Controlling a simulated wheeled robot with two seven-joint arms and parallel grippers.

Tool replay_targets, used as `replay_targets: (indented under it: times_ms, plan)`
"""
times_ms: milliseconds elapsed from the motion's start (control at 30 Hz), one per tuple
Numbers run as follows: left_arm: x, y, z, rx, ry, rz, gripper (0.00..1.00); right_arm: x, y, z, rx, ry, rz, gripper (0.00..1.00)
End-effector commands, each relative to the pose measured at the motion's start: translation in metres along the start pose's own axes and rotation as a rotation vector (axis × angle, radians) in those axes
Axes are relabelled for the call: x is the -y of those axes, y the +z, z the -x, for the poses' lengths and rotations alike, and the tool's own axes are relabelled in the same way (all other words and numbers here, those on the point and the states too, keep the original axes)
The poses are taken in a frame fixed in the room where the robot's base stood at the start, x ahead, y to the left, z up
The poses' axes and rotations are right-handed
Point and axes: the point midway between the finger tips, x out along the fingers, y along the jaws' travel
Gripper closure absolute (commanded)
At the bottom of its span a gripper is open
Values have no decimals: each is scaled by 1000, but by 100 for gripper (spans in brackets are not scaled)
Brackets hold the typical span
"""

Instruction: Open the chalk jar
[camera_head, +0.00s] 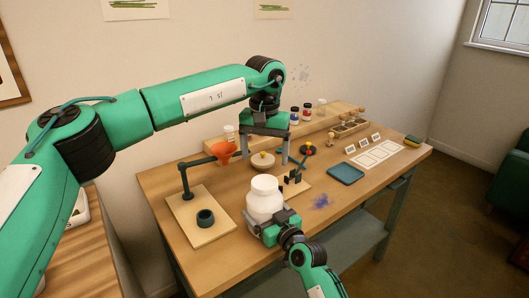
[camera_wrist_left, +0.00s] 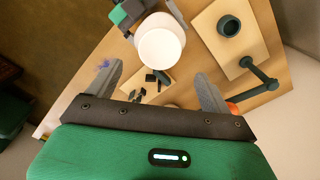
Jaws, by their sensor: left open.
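The white chalk jar (camera_head: 266,207) stands upright at the table's front edge, with its round white lid (camera_head: 264,184) on top. My right gripper (camera_head: 272,222) has its fingers on both sides of the jar's body and appears closed on it. The lid (camera_wrist_left: 161,48) is seen from above in the left wrist view, with the right gripper (camera_wrist_left: 140,14) beside the jar. My left gripper (camera_head: 265,160) is open and empty, fingers pointing down, above the table behind the jar. Its fingers (camera_wrist_left: 159,72) are spread apart and not touching the lid.
Small jars stand on the back shelf (camera_head: 255,128).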

Motion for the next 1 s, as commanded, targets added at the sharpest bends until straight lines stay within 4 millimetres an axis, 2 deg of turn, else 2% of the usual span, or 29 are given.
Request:
replay_targets:
  times_ms: [200, 367, 800, 1000]
  plan:
    - [0, 0, 0, 0, 0, -207, 17, 0, 1, 0, 2, 0, 0, 75]
    - [0, 0, -4, 1, 0, -263, 17, 0, 1, 0, 2, 0, 1, 75]
    - [0, 0, -64, 1, 0, -265, 17, 0, 1, 0, 2, 0, 1, 75]
    - [1, 0, -79, 1, 0, -263, 17, 0, 1, 0, 3, 0, 1, 75]
